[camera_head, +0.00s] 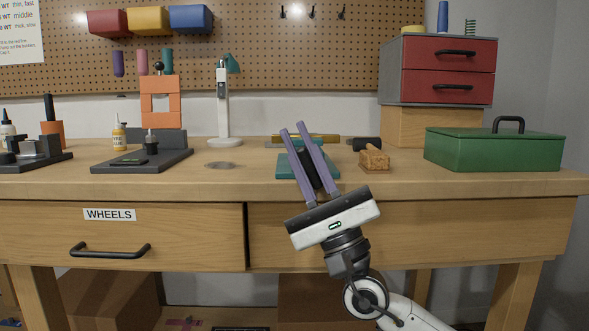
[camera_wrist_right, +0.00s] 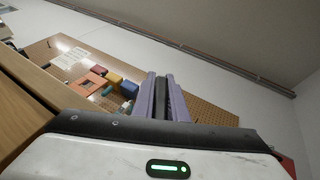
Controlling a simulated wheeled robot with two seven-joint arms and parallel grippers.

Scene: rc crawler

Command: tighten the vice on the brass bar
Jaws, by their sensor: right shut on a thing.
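My right gripper (camera_head: 293,130) reaches up from the lower right to the front of the teal vice (camera_head: 329,173) on the workbench. Its two purple fingers are nearly parallel and shut on a dark part between them, which looks like the vice's handle (camera_head: 308,172). In the wrist view a dark strip also shows between the purple fingers (camera_wrist_right: 162,98). The brass bar (camera_head: 325,138) lies level at the vice's top, behind the fingers. The fingers hide much of the vice, so I cannot tell how its jaws meet the bar. My left gripper is out of view.
A wooden block with a dark-headed tool (camera_head: 374,158) stands just right of the vice. Beyond it are a green toolbox (camera_head: 490,150) and red drawers (camera_head: 450,88). A lamp (camera_head: 223,105) and a dark tray (camera_head: 130,164) stand to the left.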

